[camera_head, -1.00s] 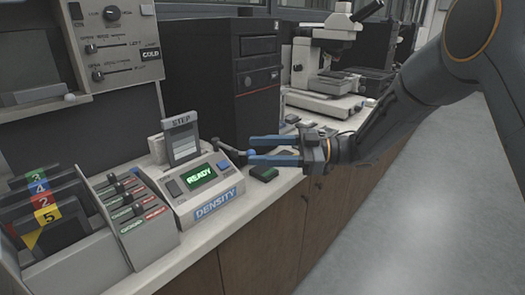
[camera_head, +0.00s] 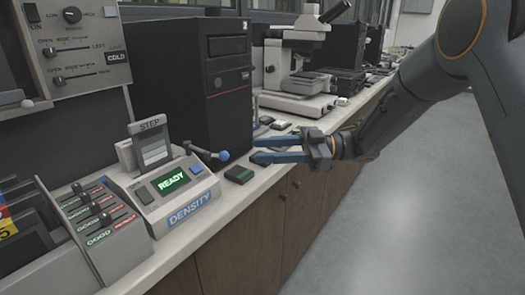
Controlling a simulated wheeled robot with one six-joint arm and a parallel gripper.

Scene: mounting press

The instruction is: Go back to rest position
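My gripper (camera_head: 266,149) is at the end of my dark arm, which reaches in from the right. Its two blue fingers point left and are apart, with nothing seen between them. It hovers near the counter's front edge, right of the density device (camera_head: 165,195), whose green screen reads READY. A small dark lever with a blue ball end (camera_head: 223,155) stands between the device and the fingers. A small dark green-topped block (camera_head: 239,175) lies on the counter just below the fingertips.
A black computer tower (camera_head: 212,95) stands behind the device, and a white microscope (camera_head: 300,70) stands farther back. A grey rack of switches (camera_head: 100,225) is at the left. A control panel reading COLD (camera_head: 75,45) is at upper left. The floor (camera_head: 410,200) at right is clear.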

